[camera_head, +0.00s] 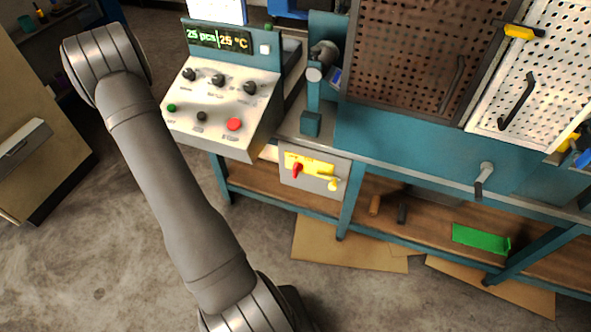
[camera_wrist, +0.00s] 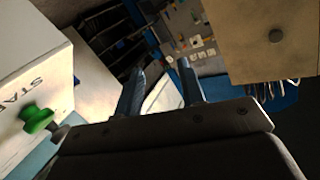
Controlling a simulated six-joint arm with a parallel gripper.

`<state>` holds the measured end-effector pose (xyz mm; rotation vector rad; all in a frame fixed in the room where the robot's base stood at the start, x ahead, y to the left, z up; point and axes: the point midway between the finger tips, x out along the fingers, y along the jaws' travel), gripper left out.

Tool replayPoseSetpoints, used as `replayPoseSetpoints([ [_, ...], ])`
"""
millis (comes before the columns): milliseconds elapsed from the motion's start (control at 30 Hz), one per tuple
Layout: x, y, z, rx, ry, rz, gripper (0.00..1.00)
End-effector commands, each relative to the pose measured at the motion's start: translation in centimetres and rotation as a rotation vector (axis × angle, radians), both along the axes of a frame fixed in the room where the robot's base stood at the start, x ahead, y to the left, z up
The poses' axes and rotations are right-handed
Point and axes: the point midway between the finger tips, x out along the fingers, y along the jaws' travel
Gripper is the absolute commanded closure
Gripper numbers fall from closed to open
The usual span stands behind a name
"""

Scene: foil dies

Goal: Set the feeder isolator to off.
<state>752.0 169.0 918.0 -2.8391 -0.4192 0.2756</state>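The feeder isolator appears to be the grey box (camera_head: 300,184) under the bench edge in the head view. It has a yellow plate (camera_head: 318,167) and a red handle (camera_head: 297,170), which looks roughly upright. Its markings are too small to read. A small yellow part (camera_head: 333,183) sits at the box's right side. My gripper (camera_wrist: 160,88) shows in the wrist view with its two fingers apart and nothing between them. My gripper is outside the head view, and I cannot make out the isolator in the wrist view.
A control panel (camera_head: 212,108) with knobs and a red button (camera_head: 234,125) stands left of the isolator. A crank handle (camera_head: 484,178) juts from the bench front at right. In the wrist view, a green knob (camera_wrist: 36,118) is left of my gripper.

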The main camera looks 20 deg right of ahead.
Motion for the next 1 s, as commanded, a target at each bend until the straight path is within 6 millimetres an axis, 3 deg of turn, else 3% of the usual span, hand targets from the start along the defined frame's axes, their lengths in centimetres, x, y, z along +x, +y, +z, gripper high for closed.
replayPoseSetpoints([
  [33, -0.8, 2.7, -1.6, 0.023, -0.024, 0.034, 0.64],
  [100, -1.8, 4.9, -3.4, 0.053, -0.062, 0.06, 0.64],
  [167, -2.5, 5.5, -5.1, 0.069, -0.082, 0.062, 0.64],
  [267, -3.5, 3.9, -8.8, 0.07, -0.088, 0.025, 0.64],
  [367, -4.6, -1.0, -13.5, 0.042, -0.058, -0.07, 0.64],
  [467, -6.4, -7.8, -18.4, 0.007, -0.02, -0.207, 0.64],
  [567, -9.7, -15.2, -22.8, -0.021, -0.006, -0.378, 0.64],
  [700, -16.8, -25.2, -27.5, -0.081, -0.029, -0.653, 0.64],
  [833, -24.1, -31.8, -29.9, -0.177, -0.054, -0.867, 0.64],
  [900, -27.5, -34.1, -30.5, -0.231, -0.063, -0.949, 0.64],
  [1000, -30.8, -35.9, -30.9, -0.291, -0.072, -1.026, 0.64],
])
